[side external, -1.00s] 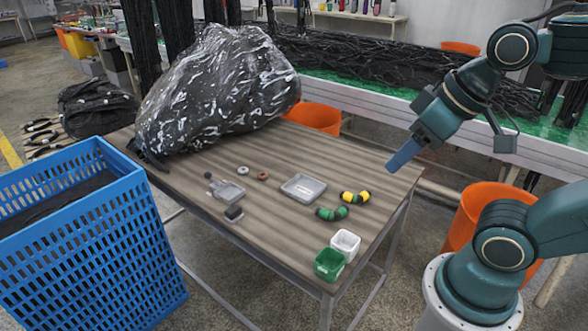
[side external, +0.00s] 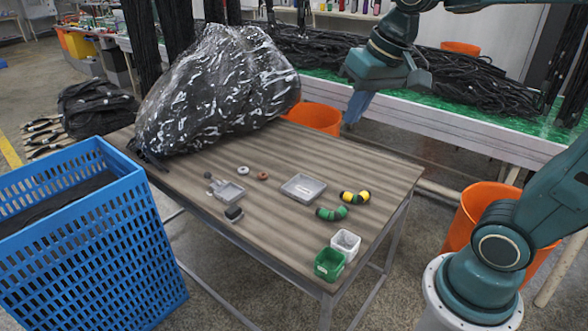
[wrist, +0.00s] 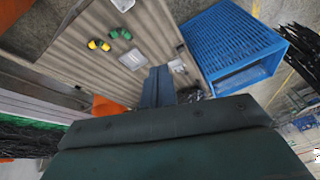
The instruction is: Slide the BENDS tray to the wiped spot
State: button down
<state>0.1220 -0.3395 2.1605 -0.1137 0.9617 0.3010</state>
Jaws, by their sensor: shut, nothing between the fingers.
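A shallow grey tray (side external: 303,188) with a small pale label lies near the middle of the table; the label is too small to read, so I cannot confirm it says BENDS. It also shows in the wrist view (wrist: 134,59). I cannot make out the wiped spot. My gripper (side external: 351,121) is shut and empty, above and beyond the table's far edge, well apart from both trays. Its blue fingers (wrist: 158,82) point toward the table in the wrist view.
Green and yellow-black bends (side external: 355,197) lie right of the middle tray. White (side external: 346,243) and green (side external: 329,264) bins stand at the front corner. Two rings (side external: 263,175) and a dark block (side external: 233,213) lie leftward. A large wrapped bundle (side external: 215,90) fills the table's back left.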

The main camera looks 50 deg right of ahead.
jog(key=w+d+f+m+g, duration=0.15)
jog(key=w+d+m, duration=0.3)
jog(key=w, duration=0.65)
jog(key=m+g+y, duration=0.2)
jog(key=m, duration=0.4)
send_over(300, 195)
jog(key=s+d+f+x, duration=0.1)
jog(key=d+x, duration=0.2)
jog(key=x, duration=1.5)
jog(key=d+f+m+g, duration=0.1)
jog(key=d+f+m, duration=0.1)
jog(key=d+f, duration=0.4)
notch_tip(300, 195, down, 4)
jog(key=shift+w+d+r+y, duration=0.2)
jog(key=shift+w+d+y, duration=0.1)
jog(key=shift+d, duration=0.05)
jog(key=shift+m, duration=0.25)
jog(key=x, duration=1)
jog(key=shift+s+a, duration=0.1)
jog(key=shift+a, duration=0.75)
jog(key=shift+s+a, duration=0.2)
jog(key=shift+a, duration=0.9)
